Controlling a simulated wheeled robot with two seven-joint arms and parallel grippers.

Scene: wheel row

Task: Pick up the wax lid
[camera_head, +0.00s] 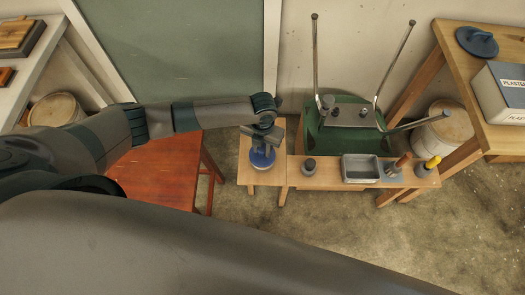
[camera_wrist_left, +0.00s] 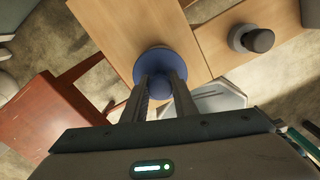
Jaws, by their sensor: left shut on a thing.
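A round blue lid (camera_head: 262,158), which I take to be the wax lid, is at the left end of the light wooden bench. My left gripper (camera_head: 264,141) is above it, pointing down. In the left wrist view the blue lid (camera_wrist_left: 150,66) shows as a disc beyond the fingertips, and the left gripper (camera_wrist_left: 160,88) is shut on its blue knob. Whether the lid still touches what is under it I cannot tell. My right gripper is not in view.
On the bench (camera_head: 335,184) stand a small dark-topped pot (camera_head: 309,167), a grey metal tray (camera_head: 360,168) and handled tools (camera_head: 432,162). A red-brown table (camera_head: 160,172) is at left. Another dark blue lid (camera_head: 477,41) lies on the right table.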

